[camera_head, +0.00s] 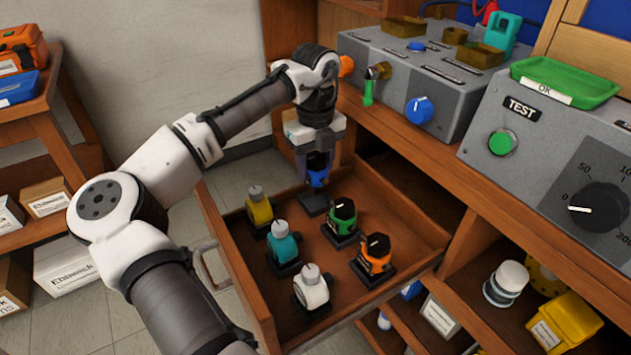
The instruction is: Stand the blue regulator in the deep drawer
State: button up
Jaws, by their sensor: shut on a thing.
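The blue regulator (317,180) is upright on its dark square base, at the back of the open wooden drawer (233,262). My gripper (317,163) points down from above and is shut on its dark upper part. Its base looks to be at or very near the drawer floor; I cannot tell whether it touches. In the same drawer stand a yellow regulator (259,209), a teal one (283,246), a white one (311,290), a green one (342,218) and an orange one (374,257), all upright on dark bases.
The drawer's metal handle (205,265) is on its left side. Above the drawer on the right are a grey test bench (500,150) and a green tray (565,82). Lower shelves hold a yellow bin (568,325) and a white-capped jar (507,282). A shelf with boxes stands at far left.

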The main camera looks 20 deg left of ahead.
jog(key=shift+f+b, duration=0.35)
jog(key=shift+f, duration=1.85)
jog(key=shift+f, duration=0.1)
jog(key=o, duration=1.4)
notch_tip(320, 180, up, 12)
jog(key=shift+r+p, duration=0.1)
jog(key=shift+p, duration=0.85)
